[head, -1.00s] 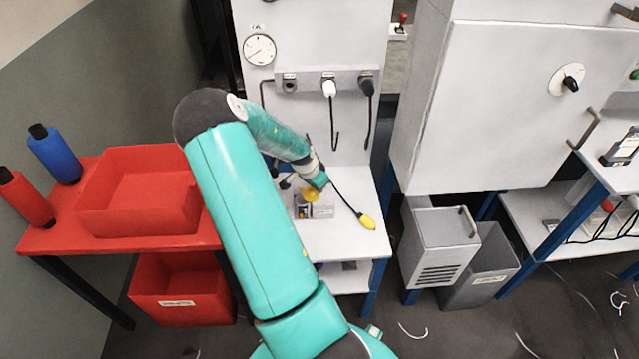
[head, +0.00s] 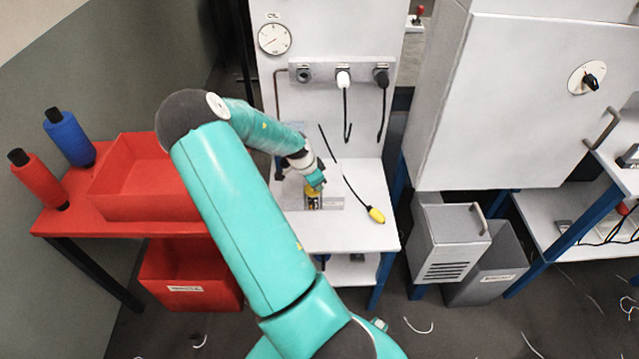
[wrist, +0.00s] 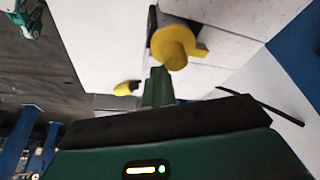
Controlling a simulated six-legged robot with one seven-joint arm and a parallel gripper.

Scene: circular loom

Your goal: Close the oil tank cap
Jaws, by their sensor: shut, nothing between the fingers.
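The yellow cap (wrist: 176,44) shows in the wrist view as a thick round knob with a side tab at the top centre. It also shows in the head view as a small yellow patch (head: 312,190) at the white bench, partly hidden by my gripper. My gripper (head: 317,182) hangs over the bench there. In the wrist view its green fingers (wrist: 158,84) are shut and empty, just below the cap in the picture. I cannot tell whether they touch it, or whether the cap is seated. The tank opening is not clearly visible.
A black cable with a yellow plug (head: 376,215) lies on the white bench (head: 350,236) to the right. A panel behind carries a gauge (head: 274,38) and hanging plugs (head: 343,78). A red table with a red bin (head: 145,205) stands left. A large grey cabinet (head: 525,100) stands right.

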